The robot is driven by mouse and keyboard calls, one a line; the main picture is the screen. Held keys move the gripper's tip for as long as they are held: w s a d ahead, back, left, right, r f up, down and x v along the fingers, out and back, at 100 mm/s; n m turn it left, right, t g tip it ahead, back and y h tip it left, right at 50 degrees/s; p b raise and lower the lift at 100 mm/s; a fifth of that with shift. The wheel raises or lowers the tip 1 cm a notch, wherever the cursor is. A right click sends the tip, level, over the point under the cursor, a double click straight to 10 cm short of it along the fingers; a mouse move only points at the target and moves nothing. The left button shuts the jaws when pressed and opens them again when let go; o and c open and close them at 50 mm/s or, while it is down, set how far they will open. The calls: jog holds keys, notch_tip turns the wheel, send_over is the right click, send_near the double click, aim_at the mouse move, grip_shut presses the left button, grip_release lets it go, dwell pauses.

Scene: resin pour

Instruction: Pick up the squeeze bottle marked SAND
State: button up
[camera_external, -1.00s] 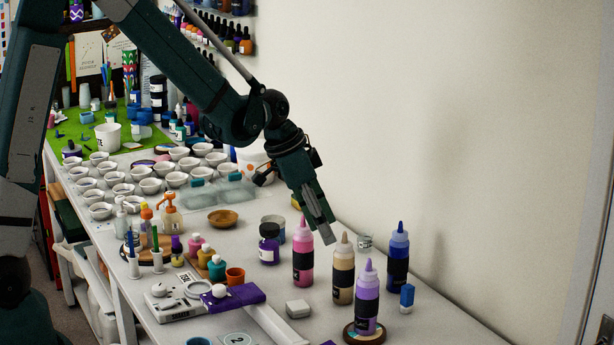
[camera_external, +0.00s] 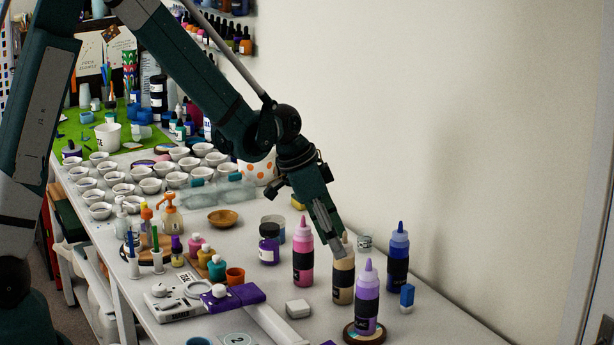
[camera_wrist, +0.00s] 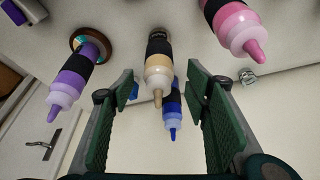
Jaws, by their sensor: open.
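A tan, sand-coloured squeeze bottle (camera_external: 343,272) with a black band stands upright on the table among other squeeze bottles; I cannot read its label. In the wrist view the tan bottle (camera_wrist: 158,72) appears between my finger pads, its nozzle pointing toward the camera. My gripper (camera_external: 341,248) is open and angled down at the top of this bottle, partly covering its nozzle in the external view. In the wrist view the two green pads of my gripper (camera_wrist: 160,78) are wide apart, with a visible gap on each side of the bottle.
A pink bottle (camera_external: 303,262) stands to the left, a lilac bottle (camera_external: 367,305) on a round coaster in front, and a blue bottle (camera_external: 398,262) to the right. A small clear cup (camera_external: 364,242) stands behind. A white block (camera_external: 298,308) lies front left. The wall rises close behind.

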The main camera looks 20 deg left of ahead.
aim_at(345, 259)
jog(key=shift+d+f, duration=0.15)
jog(key=shift+f, duration=0.2)
jog(key=shift+p+x, duration=0.3)
jog(key=shift+x, duration=2.3)
jog(key=shift+d+r, duration=0.1)
jog(key=shift+d, duration=0.05)
jog(key=c, duration=1)
jog(key=shift+c, duration=0.2)
jog(key=shift+r, duration=5)
